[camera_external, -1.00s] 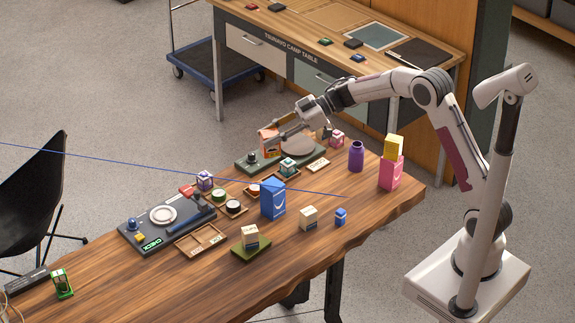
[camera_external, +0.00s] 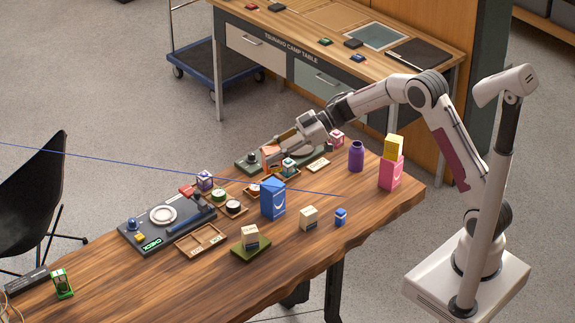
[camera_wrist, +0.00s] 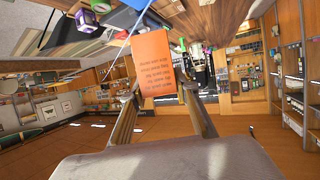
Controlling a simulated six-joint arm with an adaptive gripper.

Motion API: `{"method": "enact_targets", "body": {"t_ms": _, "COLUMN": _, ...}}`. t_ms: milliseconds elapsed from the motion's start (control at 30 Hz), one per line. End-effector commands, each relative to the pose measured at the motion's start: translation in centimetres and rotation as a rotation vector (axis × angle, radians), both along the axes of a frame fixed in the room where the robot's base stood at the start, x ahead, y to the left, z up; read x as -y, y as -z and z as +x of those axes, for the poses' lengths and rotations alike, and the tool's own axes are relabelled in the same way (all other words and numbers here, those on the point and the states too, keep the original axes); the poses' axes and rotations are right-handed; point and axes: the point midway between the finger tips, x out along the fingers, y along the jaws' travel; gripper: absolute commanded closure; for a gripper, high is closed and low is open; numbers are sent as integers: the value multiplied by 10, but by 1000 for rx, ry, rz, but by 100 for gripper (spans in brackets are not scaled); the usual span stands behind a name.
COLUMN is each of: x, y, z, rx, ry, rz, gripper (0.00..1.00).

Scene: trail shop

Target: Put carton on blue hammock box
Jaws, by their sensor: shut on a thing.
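The orange carton (camera_wrist: 152,62) is between the fingers of my gripper (camera_wrist: 160,105) in the wrist view, with lines of dark print on its face. In the external view the carton (camera_external: 268,160) is partly hidden by my gripper (camera_external: 275,158), which is shut on it above the far part of the wooden table. The blue hammock box (camera_external: 272,201) stands upright near the middle of the table, to the right of the tray area. The carton is apart from it, up and behind it in the picture.
A pink box (camera_external: 390,174) with a yellow box (camera_external: 393,147) on it and a purple bottle (camera_external: 356,156) stand at the right. Cream boxes (camera_external: 309,218), a small blue box (camera_external: 340,216) and a wooden tray (camera_external: 202,241) are around the blue box.

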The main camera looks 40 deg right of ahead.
Motion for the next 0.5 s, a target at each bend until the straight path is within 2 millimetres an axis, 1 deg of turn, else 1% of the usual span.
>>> {"method": "enact_targets", "body": {"t_ms": 100, "x": 0, "y": 13, "z": 0, "rx": 0, "ry": 0, "rz": 1, "gripper": 94}}
{"method": "enact_targets", "body": {"t_ms": 200, "x": 0, "y": 18, "z": 0, "rx": 1, "ry": 0, "rz": 1, "gripper": 94}}
{"method": "enact_targets", "body": {"t_ms": 500, "x": 0, "y": 18, "z": 0, "rx": 3, "ry": 0, "rz": 1, "gripper": 94}}
